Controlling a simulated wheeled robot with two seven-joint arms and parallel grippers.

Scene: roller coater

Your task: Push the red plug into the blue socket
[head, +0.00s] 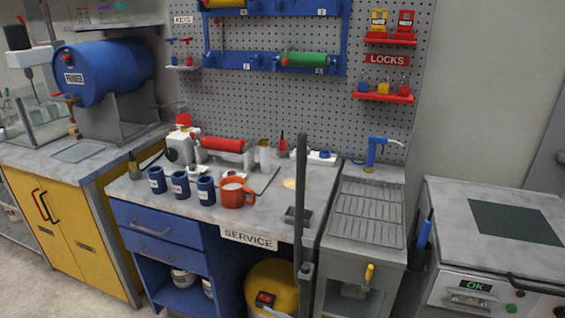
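A small white unit with a blue part (322,156) lies at the back right of the service bench; it may hold the blue socket, but it is too small to tell. A small red-tipped item (282,145) stands at the back of the bench, and a red part (265,299) shows on a yellow drum-shaped machine (275,283) under it. I cannot tell whether either is the red plug. Neither of my grippers is in view.
The service bench (272,222) carries blue cups (181,185), an orange mug (235,192) and a red roller machine (222,144). A dark upright pole (301,190) stands at its front right. A ribbed metal drainboard (368,212) is beside it.

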